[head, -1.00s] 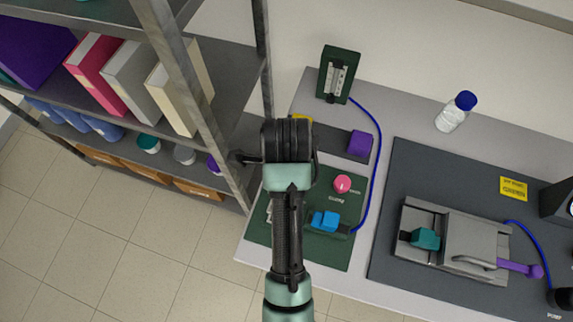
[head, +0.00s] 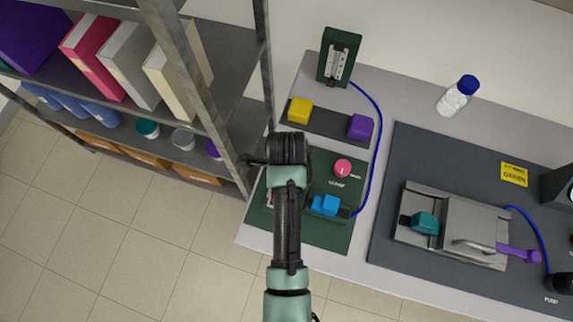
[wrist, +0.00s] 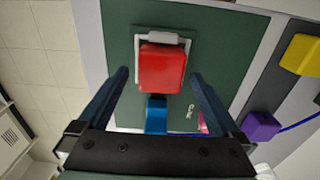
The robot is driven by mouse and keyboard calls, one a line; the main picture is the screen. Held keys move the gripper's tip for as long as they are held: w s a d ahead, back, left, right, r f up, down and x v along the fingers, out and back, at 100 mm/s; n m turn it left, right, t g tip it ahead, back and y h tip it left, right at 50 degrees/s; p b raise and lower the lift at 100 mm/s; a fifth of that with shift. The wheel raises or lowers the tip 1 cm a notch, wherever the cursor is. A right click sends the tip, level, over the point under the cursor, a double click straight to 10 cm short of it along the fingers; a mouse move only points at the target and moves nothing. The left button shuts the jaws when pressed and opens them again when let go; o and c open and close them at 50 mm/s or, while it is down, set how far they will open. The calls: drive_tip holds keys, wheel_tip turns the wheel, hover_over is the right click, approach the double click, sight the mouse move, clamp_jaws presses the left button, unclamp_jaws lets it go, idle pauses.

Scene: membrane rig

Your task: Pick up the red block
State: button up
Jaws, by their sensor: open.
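The red block (wrist: 162,68) shows in the wrist view, on a grey holder (wrist: 186,42) on the green board (wrist: 225,50). In the head view it is hidden behind my arm. My gripper (wrist: 163,80) is open, with one finger to each side of the red block and visible gaps on both sides. I cannot tell how far above the board the fingertips are. In the head view my gripper is mostly hidden by my own wrist.
The green board also carries a blue block (head: 325,205) and a pink knob (head: 342,168). Yellow (head: 300,110) and purple (head: 361,126) blocks sit on a dark strip behind. A metal shelf post (head: 266,75) stands close left of my wrist. A bottle (head: 458,96) and a clamp rig (head: 455,225) are to the right.

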drive_tip(key=shift+f, duration=1.5)
drive_tip(key=shift+w, duration=0.1)
drive_tip(key=c, duration=1.5)
